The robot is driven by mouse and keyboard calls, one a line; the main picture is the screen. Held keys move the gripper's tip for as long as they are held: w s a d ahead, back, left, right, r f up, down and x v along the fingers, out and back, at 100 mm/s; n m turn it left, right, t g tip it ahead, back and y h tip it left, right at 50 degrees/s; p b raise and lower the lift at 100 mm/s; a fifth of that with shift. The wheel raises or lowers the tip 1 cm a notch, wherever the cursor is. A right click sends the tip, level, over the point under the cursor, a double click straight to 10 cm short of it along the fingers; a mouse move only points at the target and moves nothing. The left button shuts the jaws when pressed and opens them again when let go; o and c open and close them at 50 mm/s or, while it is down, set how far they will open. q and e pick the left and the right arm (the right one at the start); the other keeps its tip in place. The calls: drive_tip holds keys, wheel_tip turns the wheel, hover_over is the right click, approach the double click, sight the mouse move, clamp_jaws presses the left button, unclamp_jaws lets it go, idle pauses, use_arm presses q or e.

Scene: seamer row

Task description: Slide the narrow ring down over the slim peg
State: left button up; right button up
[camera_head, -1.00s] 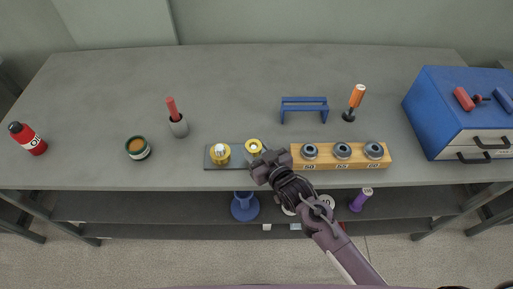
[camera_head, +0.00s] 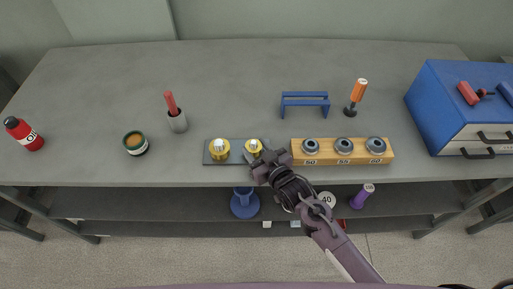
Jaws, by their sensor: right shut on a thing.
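A dark base plate (camera_head: 232,161) lies near the front edge of the bench. On its left side a brass-yellow ring (camera_head: 219,155) sits around a pale peg. On its right side the narrow brass-yellow ring (camera_head: 259,154) is at the slim peg (camera_head: 253,144), whose pale top shows inside the ring's opening. My right gripper (camera_head: 254,157) is shut on this ring's near right side. The gripper hides part of the ring and the plate, so I cannot tell whether the ring touches the plate. My left gripper is not in view.
A wooden block (camera_head: 342,159) with several grey rings stands just right of my gripper. Behind are a blue handle frame (camera_head: 305,102) and an orange-handled tool (camera_head: 358,91). A blue toolbox (camera_head: 437,105) stands far right.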

drive_tip(key=o, duration=1.1)
drive_tip(key=shift+o, duration=0.2)
drive_tip(key=shift+f, duration=0.1)
drive_tip(key=shift+s+d, duration=0.15)
drive_tip(key=shift+s, duration=0.1)
drive_tip(key=b+v, duration=0.1)
drive_tip(key=v, duration=0.6)
drive_tip(key=shift+s, duration=0.15)
drive_tip(key=shift+d, duration=0.1)
